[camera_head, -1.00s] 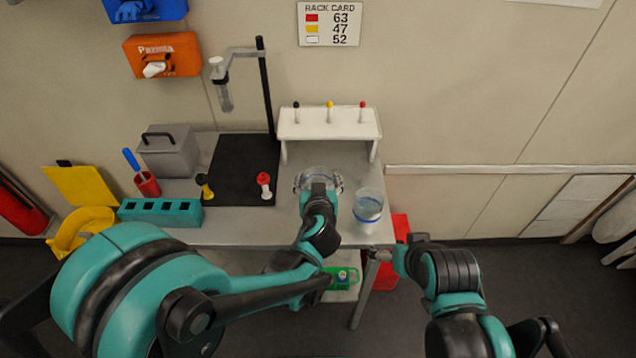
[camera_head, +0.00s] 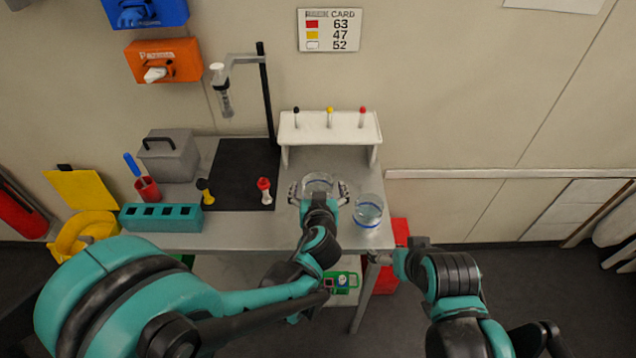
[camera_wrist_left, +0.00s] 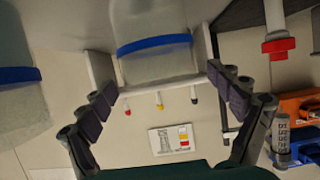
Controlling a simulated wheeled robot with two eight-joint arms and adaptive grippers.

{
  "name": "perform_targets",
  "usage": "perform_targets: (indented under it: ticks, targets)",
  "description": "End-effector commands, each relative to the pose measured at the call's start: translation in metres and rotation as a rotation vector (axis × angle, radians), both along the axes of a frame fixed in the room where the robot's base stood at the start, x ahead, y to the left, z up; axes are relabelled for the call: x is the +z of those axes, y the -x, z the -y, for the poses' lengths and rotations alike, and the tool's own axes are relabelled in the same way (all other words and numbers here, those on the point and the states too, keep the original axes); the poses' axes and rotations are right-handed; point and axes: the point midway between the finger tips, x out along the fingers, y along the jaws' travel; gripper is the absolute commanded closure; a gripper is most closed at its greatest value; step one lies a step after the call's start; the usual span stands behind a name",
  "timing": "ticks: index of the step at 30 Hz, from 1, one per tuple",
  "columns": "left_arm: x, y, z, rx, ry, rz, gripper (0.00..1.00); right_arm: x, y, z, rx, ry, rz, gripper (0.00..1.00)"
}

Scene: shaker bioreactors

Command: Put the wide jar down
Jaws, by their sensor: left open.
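A clear wide jar (camera_head: 318,180) with a blue band stands on the grey table in front of the white rack. My left gripper (camera_head: 318,190) is open, with its fingers spread on either side of the jar; its lower part is hidden by the gripper in the head view. In the left wrist view the jar (camera_wrist_left: 155,40) shows between and beyond the parted fingers (camera_wrist_left: 170,105). My right gripper (camera_head: 378,257) is low beside the table's right front corner; its jaws are too small to read.
A second clear jar (camera_head: 368,210) with a blue band stands close to the right, near the table edge. A white rack (camera_head: 330,128) is behind. A red-topped item (camera_head: 264,190) and a black mat (camera_head: 240,165) are to the left.

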Motion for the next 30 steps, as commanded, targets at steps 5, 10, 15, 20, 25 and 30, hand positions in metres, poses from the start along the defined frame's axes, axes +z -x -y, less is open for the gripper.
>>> perform_targets:
  ticks: [5, 10, 15, 20, 25, 30]
  targets:
    - [0.019, 0.039, 0.001, -0.004, 0.000, 0.000, 0.08, 0.015, 0.000, 0.000, 0.000, 0.000, 0.000, 0.10]
    - [0.032, 0.071, 0.000, -0.004, -0.001, 0.000, 0.08, 0.025, 0.000, 0.000, 0.000, 0.000, 0.000, 0.10]
    - [0.038, 0.090, 0.001, -0.002, 0.000, -0.001, 0.08, 0.029, 0.000, 0.000, 0.000, 0.000, 0.000, 0.10]
    - [0.039, 0.094, 0.000, 0.000, 0.000, 0.000, 0.08, 0.030, 0.000, 0.000, 0.000, 0.000, 0.000, 0.10]
    - [0.038, 0.093, -0.022, 0.029, -0.021, -0.045, 0.08, 0.030, 0.000, 0.000, 0.000, 0.000, 0.000, 0.10]
    - [0.034, 0.104, -0.097, 0.101, -0.072, -0.237, 0.08, 0.030, 0.000, 0.000, 0.000, 0.000, 0.000, 0.10]
